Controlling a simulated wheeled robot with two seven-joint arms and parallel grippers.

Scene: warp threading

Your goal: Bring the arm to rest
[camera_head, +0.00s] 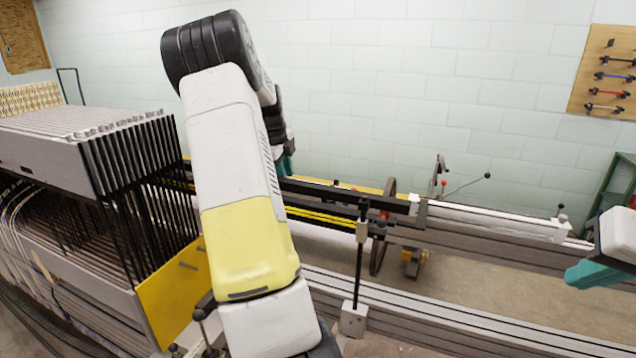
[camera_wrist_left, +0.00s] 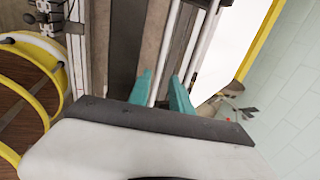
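My left arm crosses the middle of the head view, and its raised forearm hides most of the left gripper. Only a bit of teal finger (camera_head: 288,165) shows behind it. In the left wrist view the left gripper (camera_wrist_left: 161,92) has its two teal fingers apart. Only background rails show between them, and I see nothing held. My right gripper (camera_head: 594,273) is at the right edge of the head view, partly cut off. Its teal fingertips point left over the floor, and I cannot tell if they are apart.
A loom frame with many dark slats (camera_head: 130,155) and a yellow side plate (camera_head: 175,290) stands at left, close to my left arm. Long metal rails (camera_head: 480,222) run to the right. A black post (camera_head: 360,265) stands near the middle. A tool board (camera_head: 606,75) hangs on the wall.

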